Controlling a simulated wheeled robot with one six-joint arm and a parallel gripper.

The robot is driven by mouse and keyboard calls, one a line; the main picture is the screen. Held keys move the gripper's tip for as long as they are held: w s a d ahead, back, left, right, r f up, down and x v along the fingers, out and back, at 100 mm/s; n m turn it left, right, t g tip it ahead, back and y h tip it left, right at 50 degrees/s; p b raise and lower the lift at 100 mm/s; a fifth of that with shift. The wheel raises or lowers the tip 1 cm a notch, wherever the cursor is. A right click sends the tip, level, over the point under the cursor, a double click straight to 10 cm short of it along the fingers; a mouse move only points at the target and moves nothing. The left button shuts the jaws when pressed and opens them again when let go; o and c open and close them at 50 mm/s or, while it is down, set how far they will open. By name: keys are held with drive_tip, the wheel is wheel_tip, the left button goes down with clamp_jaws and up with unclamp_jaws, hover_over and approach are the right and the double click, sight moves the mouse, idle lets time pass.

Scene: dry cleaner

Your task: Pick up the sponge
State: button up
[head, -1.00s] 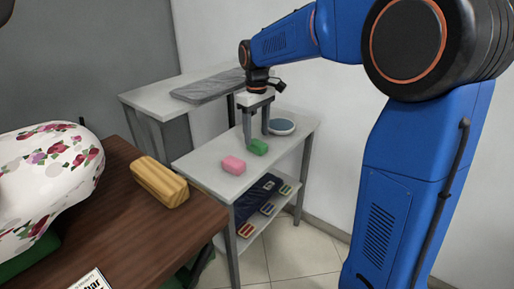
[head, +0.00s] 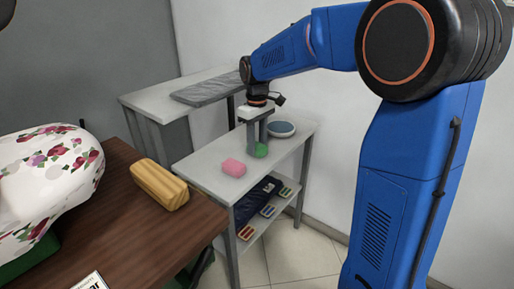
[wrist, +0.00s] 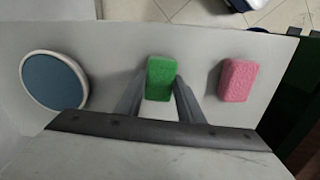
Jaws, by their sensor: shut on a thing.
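Two sponges are on the white shelf top (head: 205,172). The green sponge (wrist: 160,78) is between the two fingers of my gripper (wrist: 160,98) in the wrist view; in the head view it shows in part (head: 261,150) below the fingers. My gripper (head: 258,146) points down and is shut on the green sponge, at or close to the shelf top. The pink sponge (head: 233,167) lies on the shelf top to the left of it in the head view, and to the right in the wrist view (wrist: 238,80), apart from the fingers.
A round blue-and-white disc (head: 281,129) lies behind the gripper on the shelf top. A lower shelf holds dark folded cloth (head: 255,198) and several small brushes. A brown table (head: 150,215) with a wooden block (head: 159,184) stands at the front left.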

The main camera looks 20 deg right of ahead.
sight(258, 144)
wheel_tip(258, 144, up, 10)
idle(0.6)
drive_tip(key=shift+o, duration=0.3)
drive_tip(key=w+d, duration=1.3)
drive_tip(key=d, duration=0.1)
drive_tip(key=shift+s+a+f, duration=0.1)
drive_tip(key=shift+f, duration=1.65)
drive_tip(key=shift+s+a+f, duration=0.1)
drive_tip(key=shift+f, duration=1.6)
drive_tip(key=shift+f, duration=0.6)
drive_tip(key=shift+r, duration=0.1)
wheel_tip(258, 144, up, 7)
